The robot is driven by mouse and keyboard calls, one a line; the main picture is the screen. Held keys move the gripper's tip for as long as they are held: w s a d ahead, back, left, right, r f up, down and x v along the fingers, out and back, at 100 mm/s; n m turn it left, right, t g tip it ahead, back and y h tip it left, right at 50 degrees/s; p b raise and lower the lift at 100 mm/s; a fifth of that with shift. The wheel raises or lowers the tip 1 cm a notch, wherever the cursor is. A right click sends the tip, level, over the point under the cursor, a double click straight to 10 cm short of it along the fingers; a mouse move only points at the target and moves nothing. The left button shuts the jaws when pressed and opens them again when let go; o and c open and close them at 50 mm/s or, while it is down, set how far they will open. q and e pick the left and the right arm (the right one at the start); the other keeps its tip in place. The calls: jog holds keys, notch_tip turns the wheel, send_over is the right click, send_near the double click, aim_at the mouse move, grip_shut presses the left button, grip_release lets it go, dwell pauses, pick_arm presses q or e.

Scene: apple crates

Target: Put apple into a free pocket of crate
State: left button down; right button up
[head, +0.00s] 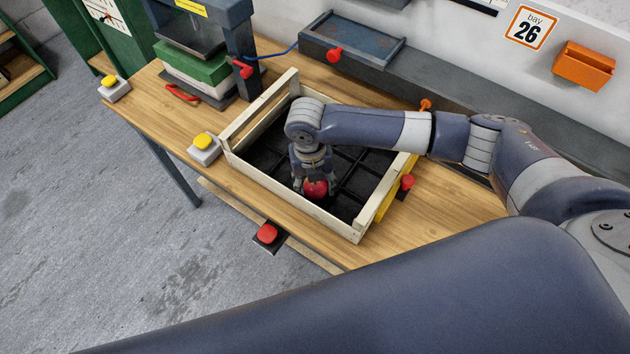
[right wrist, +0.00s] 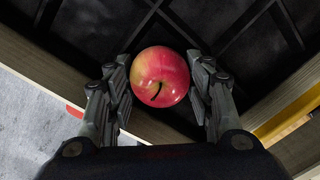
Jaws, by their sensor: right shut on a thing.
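A red apple (head: 316,189) is held between the fingers of my right gripper (head: 314,184), low over the near part of the crate. In the right wrist view the apple (right wrist: 160,76) sits between the two fingers of the gripper (right wrist: 160,92), stem toward the camera. The wooden crate (head: 286,204) stands on the table and has a black insert divided into pockets. My arm hides part of the crate. I see no other apple in the visible pockets. I cannot tell whether the apple touches the pocket floor. My left gripper is not in view.
A press-like machine (head: 203,45) with a green block (head: 192,67) stands at the back left of the wooden table (head: 148,108). Yellow buttons (head: 206,141) sit left of the crate. A grey tray (head: 352,42) and an orange bin (head: 584,66) are behind.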

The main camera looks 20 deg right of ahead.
dwell(0.4)
jog(key=o, duration=1.2)
jog(key=shift+c, duration=0.2)
notch_tip(320, 180, up, 12)
jog(key=shift+a, duration=0.35)
jog(key=shift+f, duration=0.1)
